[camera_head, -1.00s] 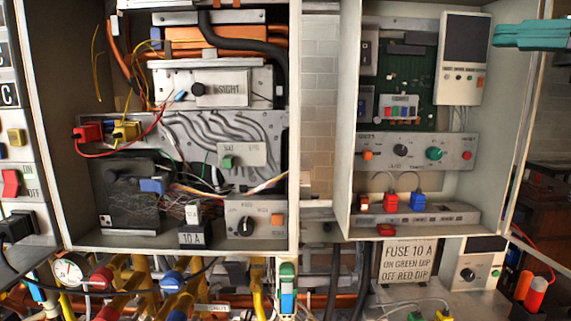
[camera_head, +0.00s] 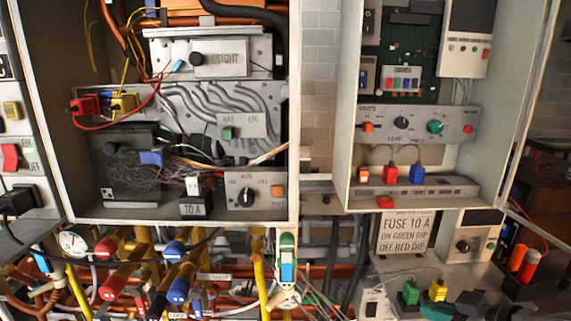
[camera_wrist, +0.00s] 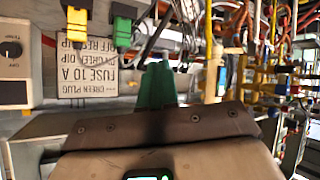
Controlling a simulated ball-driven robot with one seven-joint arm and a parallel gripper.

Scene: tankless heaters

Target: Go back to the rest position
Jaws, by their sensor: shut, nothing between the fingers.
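My gripper (camera_wrist: 157,72) shows in the wrist view as green fingers closed together, with nothing held between them. The brown and tan wrist part behind it fills the bottom of that view. The wrist view is upside down, with the fuse sign (camera_wrist: 89,66) reading inverted to the left of the fingers. A yellow plug (camera_wrist: 76,22) and a green plug (camera_wrist: 122,28) hang at the upper left, apart from the fingers.
The left open cabinet (camera_head: 180,222) holds wires and control panels. The right open cabinet (camera_head: 343,150) holds a green circuit board (camera_head: 412,50) and red and blue plugs. Below are valves and pipes, the fuse sign (camera_head: 404,232), and green (camera_head: 410,292) and yellow plugs (camera_head: 438,290).

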